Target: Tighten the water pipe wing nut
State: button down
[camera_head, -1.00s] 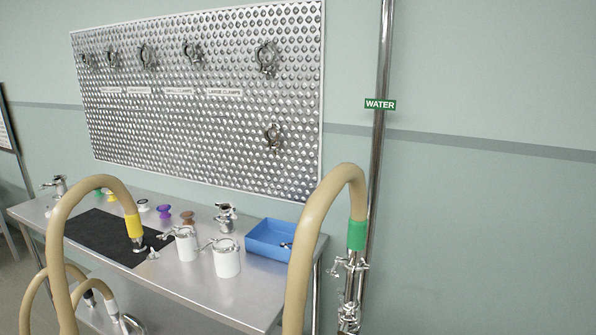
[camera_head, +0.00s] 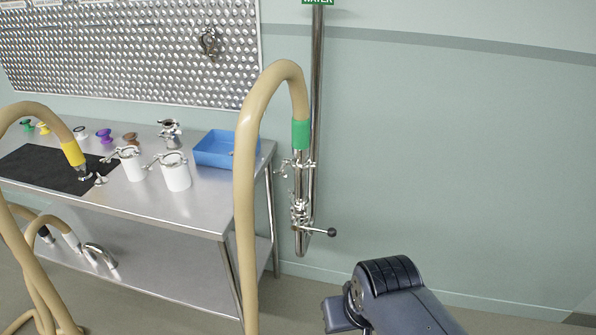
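The water pipe (camera_head: 317,110) is a vertical steel tube on the wall at the centre, with a green label at its top. A beige hose (camera_head: 247,190) with a green cuff (camera_head: 301,134) joins it through a clamp (camera_head: 298,164). The wing nut is too small to make out clearly; it seems to be on this clamp. Below are a valve (camera_head: 300,212) and a black-knobbed handle (camera_head: 331,232). My arm, dark grey, shows at the lower right, apart from the pipe. My gripper's fingertips cannot be made out.
A steel table (camera_head: 205,212) stands left of the pipe, with a blue bin (camera_head: 213,150), white canisters (camera_head: 175,172) and a black mat (camera_head: 50,172). A second hose with a yellow cuff (camera_head: 73,152) arches at the left. The wall right of the pipe is clear.

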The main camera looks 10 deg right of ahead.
aim_at(281, 173)
jog(key=j+z, duration=0.45)
jog(key=j, duration=0.15)
jog(key=j+z, duration=0.45)
jog(key=j, duration=0.15)
jog(key=k+j+z, duration=0.15)
jog(key=j+z, duration=0.3)
jog(key=j, duration=0.1)
